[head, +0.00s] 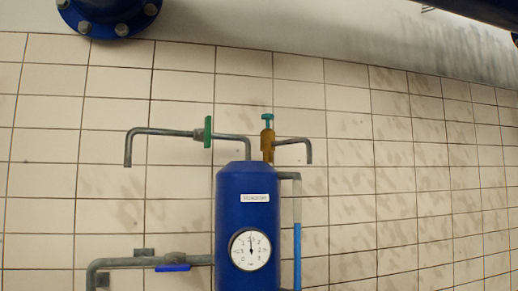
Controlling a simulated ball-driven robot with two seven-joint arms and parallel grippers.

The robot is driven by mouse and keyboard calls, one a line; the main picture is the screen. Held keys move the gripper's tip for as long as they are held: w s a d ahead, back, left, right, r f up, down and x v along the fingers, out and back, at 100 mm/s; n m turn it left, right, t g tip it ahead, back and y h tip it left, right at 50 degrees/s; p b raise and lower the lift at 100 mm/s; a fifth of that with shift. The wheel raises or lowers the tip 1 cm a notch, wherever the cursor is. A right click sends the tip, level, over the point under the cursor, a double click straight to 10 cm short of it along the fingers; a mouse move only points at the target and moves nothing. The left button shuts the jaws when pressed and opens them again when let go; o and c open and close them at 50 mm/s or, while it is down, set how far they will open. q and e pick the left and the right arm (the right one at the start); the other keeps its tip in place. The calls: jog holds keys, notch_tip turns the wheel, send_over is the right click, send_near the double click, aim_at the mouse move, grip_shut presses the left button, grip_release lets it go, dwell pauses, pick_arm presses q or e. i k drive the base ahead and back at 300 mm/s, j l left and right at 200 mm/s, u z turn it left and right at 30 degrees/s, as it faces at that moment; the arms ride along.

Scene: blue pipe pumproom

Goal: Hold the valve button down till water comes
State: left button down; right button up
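A brass valve (268,146) stands on top of a blue tank (233,213), with a small teal button-like top (268,118) that sits raised above the brass body. A short grey spout (307,148) leaves the valve to the right and bends down. No water shows at its mouth. Neither of my grippers is in view, and nothing touches the valve.
A pipe with a green handwheel (208,132) runs left from the tank top. The tank has a round gauge (250,250) and a partly blue upright tube (297,250). A blue lever (173,268) sits low left. A blue flange (105,15) hangs above.

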aim_at(268, 118)
jog(key=z, duration=1.6)
jog(key=k+l, duration=0.15)
jog(key=k, duration=0.15)
jog(key=k+l, duration=0.15)
jog(key=k, duration=0.1)
